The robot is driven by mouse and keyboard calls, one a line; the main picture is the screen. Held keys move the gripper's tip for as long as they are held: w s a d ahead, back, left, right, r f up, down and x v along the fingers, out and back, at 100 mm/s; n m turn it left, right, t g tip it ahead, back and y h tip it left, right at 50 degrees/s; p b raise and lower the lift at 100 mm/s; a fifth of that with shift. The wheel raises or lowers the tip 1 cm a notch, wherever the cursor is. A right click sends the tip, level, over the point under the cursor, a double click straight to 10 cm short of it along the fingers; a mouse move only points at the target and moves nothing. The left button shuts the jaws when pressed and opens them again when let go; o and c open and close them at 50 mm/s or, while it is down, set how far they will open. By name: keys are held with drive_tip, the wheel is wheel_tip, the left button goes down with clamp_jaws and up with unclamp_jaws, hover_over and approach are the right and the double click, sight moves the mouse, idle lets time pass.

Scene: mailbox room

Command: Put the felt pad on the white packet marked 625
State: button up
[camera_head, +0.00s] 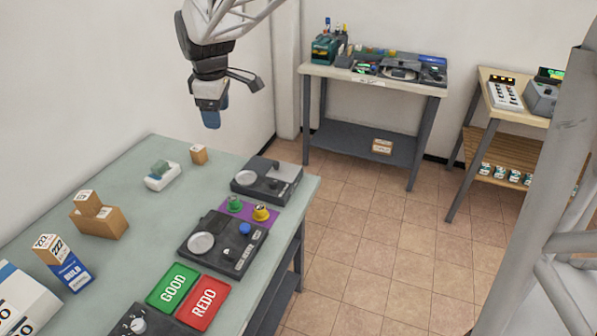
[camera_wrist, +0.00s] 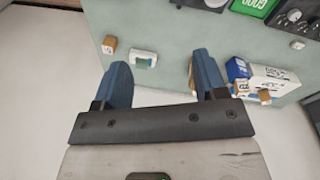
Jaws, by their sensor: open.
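A small white packet (camera_head: 154,184) lies on the green table, with a grey-green block (camera_head: 160,167) resting on top of it. The block may be the felt pad, but its material is too small to tell. No number on the packet is readable. The wrist view also shows the white packet (camera_wrist: 135,62) and the green piece (camera_wrist: 144,63), beyond my fingertips. My gripper (camera_head: 211,118) hangs high above the far end of the table, apart from the packet. Its blue fingers (camera_wrist: 163,78) are spread, with nothing between them.
A small brown cube (camera_head: 198,155) stands near the packet. Stacked brown boxes (camera_head: 100,222), a blue-and-white carton (camera_head: 63,262) and a large white box (camera_head: 22,300) stand along the left. Dark devices (camera_head: 222,243) and GOOD and REDO signs (camera_head: 203,302) line the right edge.

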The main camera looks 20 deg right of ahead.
drive_tip(key=s+d+f+m, duration=0.1)
drive_tip(key=s+d+m, duration=0.2)
drive_tip(key=s, duration=0.7)
drive_tip(key=s+d+f+m, duration=0.1)
drive_tip(key=s+d+m, duration=0.2)
drive_tip(key=s, duration=0.8)
drive_tip(key=s+d+f+m+t, duration=0.1)
drive_tip(key=s+d+f+m, duration=0.1)
drive_tip(key=s+m, duration=0.5)
drive_tip(key=shift+s+d, duration=0.55)
drive_tip(key=shift+s, duration=1.45)
drive_tip(key=shift+f, duration=0.1)
